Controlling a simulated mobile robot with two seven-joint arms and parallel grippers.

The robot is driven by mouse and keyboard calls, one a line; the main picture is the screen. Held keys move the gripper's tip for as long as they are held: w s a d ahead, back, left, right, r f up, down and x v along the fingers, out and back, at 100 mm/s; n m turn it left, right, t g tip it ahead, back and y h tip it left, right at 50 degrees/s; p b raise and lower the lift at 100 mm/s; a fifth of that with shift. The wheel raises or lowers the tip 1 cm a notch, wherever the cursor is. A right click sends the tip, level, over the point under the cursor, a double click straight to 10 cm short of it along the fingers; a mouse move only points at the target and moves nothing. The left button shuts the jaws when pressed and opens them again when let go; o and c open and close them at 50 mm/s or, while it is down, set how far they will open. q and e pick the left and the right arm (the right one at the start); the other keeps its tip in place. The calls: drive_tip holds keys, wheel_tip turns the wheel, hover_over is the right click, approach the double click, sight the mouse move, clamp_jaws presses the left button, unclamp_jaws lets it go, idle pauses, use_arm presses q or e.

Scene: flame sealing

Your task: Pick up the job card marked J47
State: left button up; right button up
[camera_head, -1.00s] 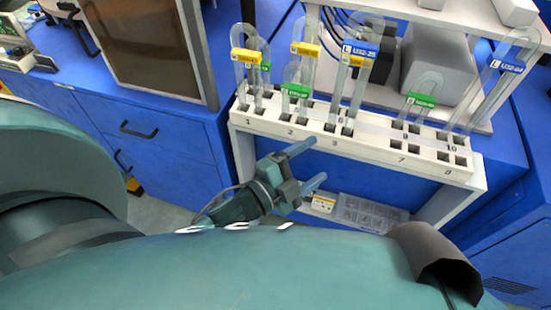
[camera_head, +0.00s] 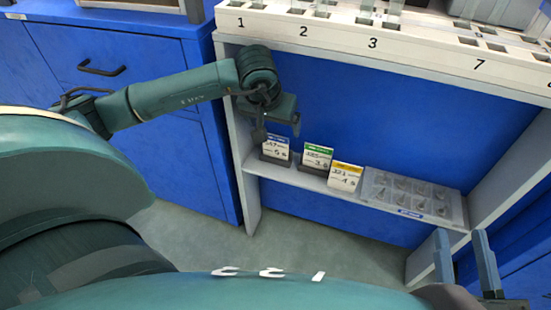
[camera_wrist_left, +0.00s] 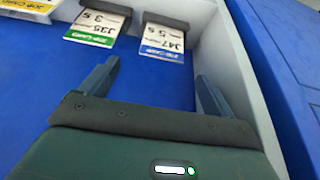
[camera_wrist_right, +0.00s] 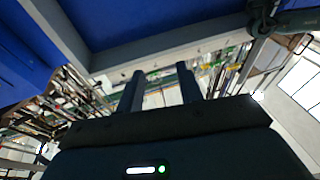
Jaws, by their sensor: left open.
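The J47 job card (camera_head: 275,148) stands in a dark holder at the left end of the low shelf and has a blue stripe. It also shows in the left wrist view (camera_wrist_left: 163,42), upside down. My left gripper (camera_head: 277,128) is open and empty, just above and in front of this card in the head view. In the left wrist view its fingers (camera_wrist_left: 155,72) are apart, with the card beyond and between the tips, not touching. My right gripper (camera_head: 464,245) is open and empty at the lower right; its separated fingers show in the right wrist view (camera_wrist_right: 158,80).
A green-striped J35 card (camera_head: 316,158) and a yellow-striped card (camera_head: 345,178) stand to the right of J47. A clear box of small parts (camera_head: 412,194) is farther right on the shelf (camera_head: 305,182). A white numbered rack (camera_head: 410,45) overhangs, with a side panel (camera_head: 240,170) left.

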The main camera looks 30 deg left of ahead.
sight(275, 136)
use_arm(q)
drive_tip(key=b+x, duration=0.3)
drive_tip(key=x, duration=0.3)
drive_tip(key=shift+a+f, duration=0.15)
drive_tip(key=shift+f, duration=0.25)
drive_tip(key=shift+w+f, duration=0.15)
drive_tip(key=shift+f, duration=0.05)
use_arm(e)
drive_tip(key=r+n+t+y, duration=0.1)
drive_tip(key=r, duration=0.1)
drive_tip(key=w+r+n+y, duration=0.1)
drive_tip(key=r+y, duration=0.1)
drive_tip(key=shift+d+n+t, duration=0.2)
drive_tip(key=shift+n+t, duration=0.2)
use_arm(q)
drive_tip(key=c, duration=1.1)
use_arm(e)
drive_tip(key=shift+f, duration=0.1)
